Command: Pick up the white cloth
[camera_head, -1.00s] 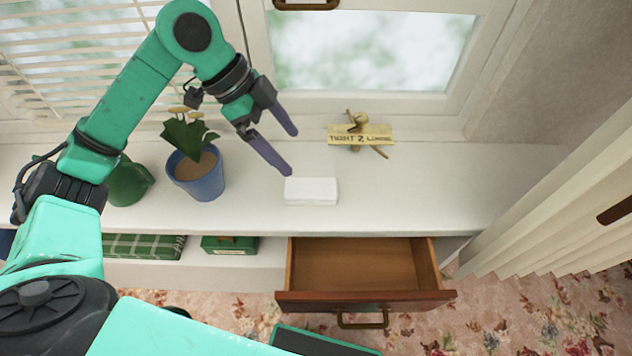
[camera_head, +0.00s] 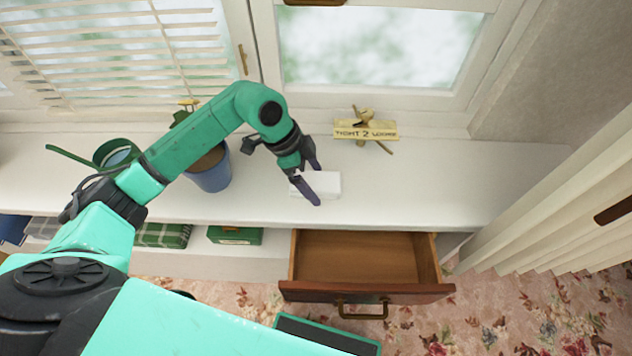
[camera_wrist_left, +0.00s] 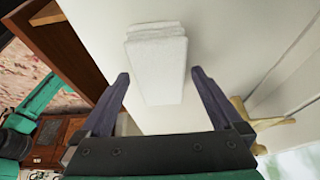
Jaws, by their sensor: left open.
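The white cloth (camera_head: 326,186) is a folded, flat-sided block lying on the white windowsill (camera_head: 440,190). In the left wrist view the cloth (camera_wrist_left: 158,68) lies ahead of and between the open fingers, with layered folds at its far end. My left gripper (camera_head: 313,186) is at the cloth's left end in the head view, and its fingers hide part of it. In the left wrist view my left gripper (camera_wrist_left: 160,95) is open, with a gap between each finger and the cloth. My right gripper is not in view.
An open wooden drawer (camera_head: 365,292) juts out below the sill. A blue plant pot (camera_head: 211,177) and a green watering can (camera_head: 112,155) stand to the left, partly behind my arm. A small yellow sign (camera_head: 365,131) stands behind the cloth. The sill to the right is clear.

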